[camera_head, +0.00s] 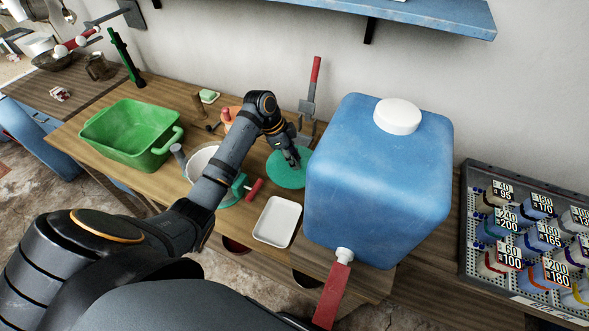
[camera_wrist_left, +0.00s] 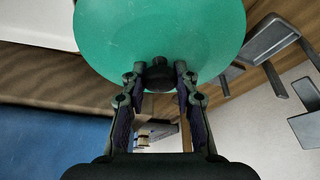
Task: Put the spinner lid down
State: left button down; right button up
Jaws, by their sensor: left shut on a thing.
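The spinner lid (camera_head: 288,172) is a round teal-green disc with a dark knob. My left gripper (camera_head: 293,158) is shut on the lid's knob. In the left wrist view the lid (camera_wrist_left: 160,35) fills the top middle, and the gripper's fingers (camera_wrist_left: 160,78) stand on both sides of the knob. In the head view the lid is just left of the blue water tank. I cannot tell whether it touches the table. A white bowl with teal parts and a red handle (camera_head: 254,190) is partly hidden behind my left arm. My right gripper is not in view.
A large blue tank (camera_head: 375,185) with a white cap stands right of the lid. A white tray (camera_head: 275,222) lies in front of the lid. A green basin (camera_head: 128,135) is at the left. A red-handled tool (camera_head: 313,90) leans near the wall.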

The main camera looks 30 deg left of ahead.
pick_arm(q)
jog(key=shift+w+f, duration=0.1)
jog(key=shift+f, duration=0.75)
notch_tip(320, 180, down, 3)
jog(key=shift+f, duration=0.25)
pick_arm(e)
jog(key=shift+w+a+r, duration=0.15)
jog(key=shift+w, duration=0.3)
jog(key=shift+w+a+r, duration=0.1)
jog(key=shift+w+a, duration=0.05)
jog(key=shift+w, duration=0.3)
pick_arm(q)
jog(key=shift+f, duration=0.15)
jog(key=c, duration=1)
grip_release()
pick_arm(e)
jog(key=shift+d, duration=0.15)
